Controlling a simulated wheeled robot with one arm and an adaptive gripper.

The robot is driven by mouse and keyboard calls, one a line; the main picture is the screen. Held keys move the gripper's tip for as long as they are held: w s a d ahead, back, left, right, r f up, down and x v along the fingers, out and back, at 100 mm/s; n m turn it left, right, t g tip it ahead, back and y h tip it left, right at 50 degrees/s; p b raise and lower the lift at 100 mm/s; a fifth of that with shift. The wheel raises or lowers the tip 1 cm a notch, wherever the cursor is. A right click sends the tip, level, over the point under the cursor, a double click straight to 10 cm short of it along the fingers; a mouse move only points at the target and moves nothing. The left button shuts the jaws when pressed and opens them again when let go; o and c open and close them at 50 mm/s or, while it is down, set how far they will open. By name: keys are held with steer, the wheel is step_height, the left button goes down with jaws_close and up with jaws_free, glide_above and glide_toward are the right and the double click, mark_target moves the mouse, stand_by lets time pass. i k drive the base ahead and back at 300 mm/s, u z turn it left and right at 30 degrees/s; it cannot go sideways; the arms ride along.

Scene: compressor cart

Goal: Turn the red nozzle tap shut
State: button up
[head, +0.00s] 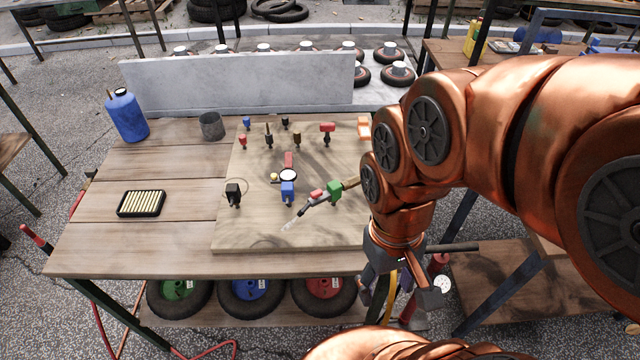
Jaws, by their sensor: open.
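A thin nozzle (300,217) with a pale tip lies slanted on the light wooden board (240,235), beside a green block (334,189). A small red piece (316,194) sits on the nozzle next to the green block and looks like the red nozzle tap. Its exact turn angle is too small to tell. My gripper (398,292) is open, pointing down past the board's right front edge, to the right of and nearer than the nozzle. It does not touch the tap. My arm hides the right side of the board.
A blue block with a round gauge (288,176) and a black fitting (233,194) stand left of the nozzle. Small coloured fittings stand behind. A blue bottle (127,116), grey cup (211,126) and black tray (141,204) are at left. A lower wooden surface (500,285) lies right of my gripper.

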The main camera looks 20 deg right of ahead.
mark_target(319, 193)
steer(key=u, duration=2.3)
steer(key=k, duration=0.85)
steer(key=z, duration=0.85)
steer(key=i, duration=0.5)
steer(key=u, duration=0.05)
